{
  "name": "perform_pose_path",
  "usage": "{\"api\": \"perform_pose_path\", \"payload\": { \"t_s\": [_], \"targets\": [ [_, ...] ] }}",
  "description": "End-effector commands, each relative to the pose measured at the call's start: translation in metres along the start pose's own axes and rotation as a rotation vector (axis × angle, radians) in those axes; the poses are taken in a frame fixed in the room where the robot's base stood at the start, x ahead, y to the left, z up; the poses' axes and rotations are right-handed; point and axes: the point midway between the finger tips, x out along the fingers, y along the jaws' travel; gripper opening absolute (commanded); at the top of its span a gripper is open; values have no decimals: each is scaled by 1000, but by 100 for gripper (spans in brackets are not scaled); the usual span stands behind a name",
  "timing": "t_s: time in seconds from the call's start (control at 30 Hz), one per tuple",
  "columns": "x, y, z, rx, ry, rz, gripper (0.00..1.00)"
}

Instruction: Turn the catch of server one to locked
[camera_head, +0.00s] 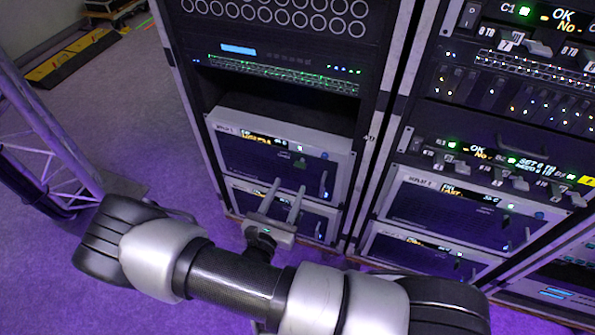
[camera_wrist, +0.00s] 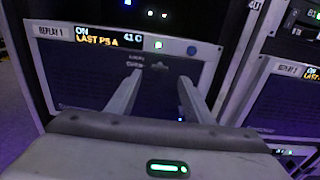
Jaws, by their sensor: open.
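Server one, a grey-framed unit with a dark blue front, sits in the left rack (camera_head: 232,160). In the wrist view its label reads REPLAY 1 and its display (camera_wrist: 95,36) reads ON, LAST PS A, 41 C. A small dark piece that looks like the catch (camera_head: 299,163) is on its front, right of centre; it also shows in the wrist view (camera_wrist: 160,66) beside small lettering. Its turned position is too small to tell. My gripper (camera_head: 288,187) is open and empty, its fingers pointing at the server front just below the catch. They appear apart from it.
Another grey-framed unit (camera_head: 312,226) sits directly below server one. The right rack holds a similar unit (camera_head: 470,206) and a panel of switches (camera_head: 500,168). A metal truss (camera_head: 50,150) stands at the left. Purple floor (camera_head: 120,90) is open left of the rack.

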Motion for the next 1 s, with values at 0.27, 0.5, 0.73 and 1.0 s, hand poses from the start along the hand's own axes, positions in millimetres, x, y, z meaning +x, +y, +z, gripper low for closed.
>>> {"api": "perform_pose_path", "payload": {
  "t_s": [0.27,0.5,0.73,1.0],
  "targets": [
    [56,-1,-1,1,-1,-4,47],
    [79,0,-1,1,1,-2,47],
    [81,0,0,1,1,-1,47],
    [81,0,0,1,1,-1,16]
  ]
}}
